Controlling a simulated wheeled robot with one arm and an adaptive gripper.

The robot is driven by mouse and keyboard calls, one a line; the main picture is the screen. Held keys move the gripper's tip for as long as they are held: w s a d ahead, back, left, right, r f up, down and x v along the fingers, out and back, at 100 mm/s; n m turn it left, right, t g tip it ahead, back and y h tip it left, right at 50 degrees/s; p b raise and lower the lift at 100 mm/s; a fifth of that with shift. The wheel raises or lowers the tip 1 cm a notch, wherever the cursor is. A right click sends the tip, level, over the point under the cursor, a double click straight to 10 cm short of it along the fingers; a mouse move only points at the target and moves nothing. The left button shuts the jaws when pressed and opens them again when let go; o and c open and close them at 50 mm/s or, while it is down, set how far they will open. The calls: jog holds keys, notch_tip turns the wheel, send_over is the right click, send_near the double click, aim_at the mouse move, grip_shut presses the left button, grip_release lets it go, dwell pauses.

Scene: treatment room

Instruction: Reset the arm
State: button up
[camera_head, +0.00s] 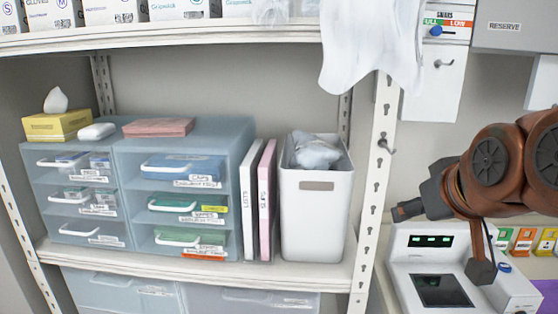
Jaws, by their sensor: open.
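My copper-brown arm (492,165) reaches in from the right edge. My dark gripper (440,242) is at its end, in front of the wall and the white device (418,244). Its fingers are spread, one toward the left and one hanging down in front of the device. It is open and I see nothing between the fingers. I cannot tell whether the lower finger touches the device.
A white shelf rack with an upright post (373,190) stands left of my gripper. It holds blue drawer units (135,180), binders (267,200) and a white bin (318,222). A white cloth (370,45) hangs from the upper shelf. Coloured labelled holders (524,241) are at the right.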

jog(key=s+a+f+g, duration=0.2)
jog(key=s+f+g, duration=0.1)
jog(key=f, duration=0.5)
jog(key=s+a+f+g, duration=0.1)
jog(key=s+f+g, duration=0.1)
jog(key=s+f, duration=0.35)
jog(key=s+f+m+g, duration=0.1)
jog(key=s+f+g, duration=0.5)
jog(key=s+f, duration=0.7)
jog(key=shift+a+f, duration=0.4)
jog(key=shift+f, duration=0.15)
